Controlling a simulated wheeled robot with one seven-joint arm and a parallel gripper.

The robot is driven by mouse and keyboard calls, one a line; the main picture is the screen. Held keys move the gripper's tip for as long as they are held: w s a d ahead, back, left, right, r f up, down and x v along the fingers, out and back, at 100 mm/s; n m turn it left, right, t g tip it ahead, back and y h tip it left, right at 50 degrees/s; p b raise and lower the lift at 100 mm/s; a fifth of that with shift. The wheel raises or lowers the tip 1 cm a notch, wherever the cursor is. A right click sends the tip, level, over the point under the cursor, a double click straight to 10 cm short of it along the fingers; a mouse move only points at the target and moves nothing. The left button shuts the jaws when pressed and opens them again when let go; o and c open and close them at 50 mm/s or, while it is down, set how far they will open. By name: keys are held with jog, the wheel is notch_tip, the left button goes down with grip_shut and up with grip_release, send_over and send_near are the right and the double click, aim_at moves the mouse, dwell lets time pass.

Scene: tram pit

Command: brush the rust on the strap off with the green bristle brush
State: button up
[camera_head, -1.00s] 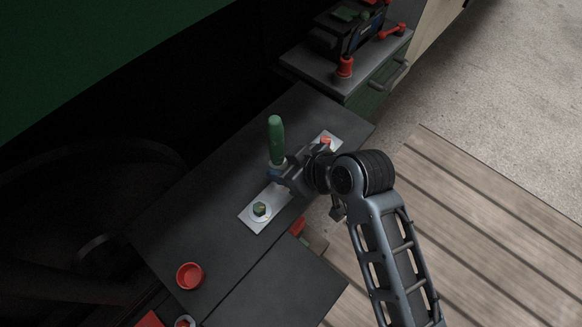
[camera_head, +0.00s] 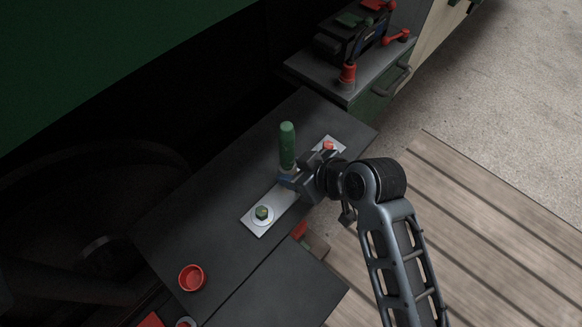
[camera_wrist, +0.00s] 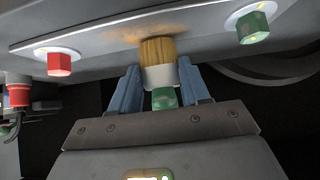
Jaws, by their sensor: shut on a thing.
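The green-handled brush (camera_head: 287,146) stands upright over the pale metal strap in the head view. My gripper (camera_head: 287,181) is shut on the brush. In the wrist view the blue fingers (camera_wrist: 160,92) flank its white collar, and its tan bristles (camera_wrist: 157,50) meet the strap. The strap (camera_head: 281,203) runs diagonally on the dark surface, with a green bolt (camera_head: 262,213) at one end and a red bolt (camera_head: 328,146) at the other. An orange-brown rust patch (camera_wrist: 150,31) shows on the strap around the bristle tips in the wrist view.
A red cup (camera_head: 191,278) stands on the dark surface at lower left. A red piece (camera_head: 299,230) lies by the surface's right edge. A cabinet (camera_head: 345,82) with red and dark gear stands at the back. Wooden planks (camera_head: 480,210) lie right.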

jog(key=shift+s+d+f+p, duration=0.1)
jog(key=shift+s+d+p, duration=0.1)
jog(key=shift+d, duration=0.55)
jog(key=shift+s+d+f+p, duration=0.1)
jog(key=shift+d+p, duration=0.1)
jog(key=shift+d, duration=0.5)
jog(key=shift+s+d+r+p, duration=0.1)
jog(key=shift+d+r+p, duration=0.15)
jog(key=shift+d, duration=0.45)
jog(key=shift+s+d+r+p, duration=0.1)
jog(key=shift+d+p, duration=0.15)
jog(key=shift+d, duration=0.45)
jog(key=shift+w+f, duration=0.1)
jog(key=shift+f, duration=0.05)
jog(key=shift+w+a, duration=0.1)
jog(key=shift+a, duration=0.05)
jog(key=shift+w+a, duration=0.35)
jog(key=shift+a, duration=0.15)
jog(key=shift+w+a, duration=0.55)
jog(key=shift+a, duration=0.1)
jog(key=shift+w+a+b, duration=0.15)
jog(key=shift+w+a, duration=0.35)
jog(key=shift+a, duration=0.15)
jog(key=shift+w+a+b, duration=0.15)
jog(key=shift+w+a, duration=0.3)
jog(key=shift+a, duration=0.2)
